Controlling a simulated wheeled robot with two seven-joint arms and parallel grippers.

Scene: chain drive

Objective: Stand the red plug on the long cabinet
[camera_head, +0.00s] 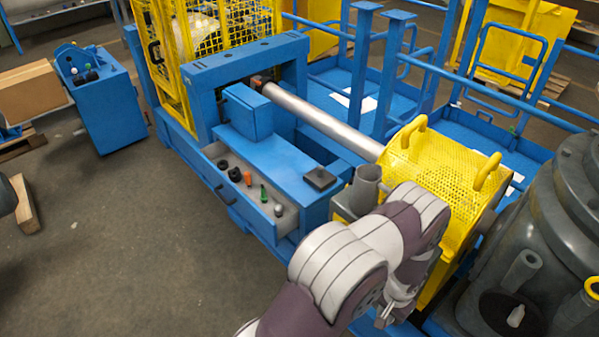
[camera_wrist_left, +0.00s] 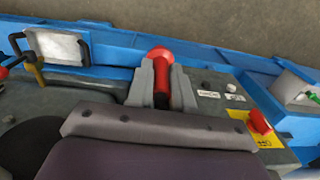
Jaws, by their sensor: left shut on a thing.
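In the left wrist view, my left gripper (camera_wrist_left: 161,76) is shut on the red plug (camera_wrist_left: 160,54). The plug has a rounded red head beyond the fingertips and a darker red body between the two grey fingers. In the head view I cannot make out the plug or my left gripper's fingers. A long blue cabinet (camera_head: 282,163) with a flat top stands in the middle of the head view, with an open drawer (camera_head: 232,172) along its front. My right gripper is not in view.
A black square block (camera_head: 319,179) lies on the cabinet top, and a blue box (camera_head: 247,111) stands at its far end. The drawer holds black rings and small coloured parts. A yellow mesh guard (camera_head: 434,158) stands to the right. In the wrist view, a red button (camera_wrist_left: 260,122) sits on yellow.

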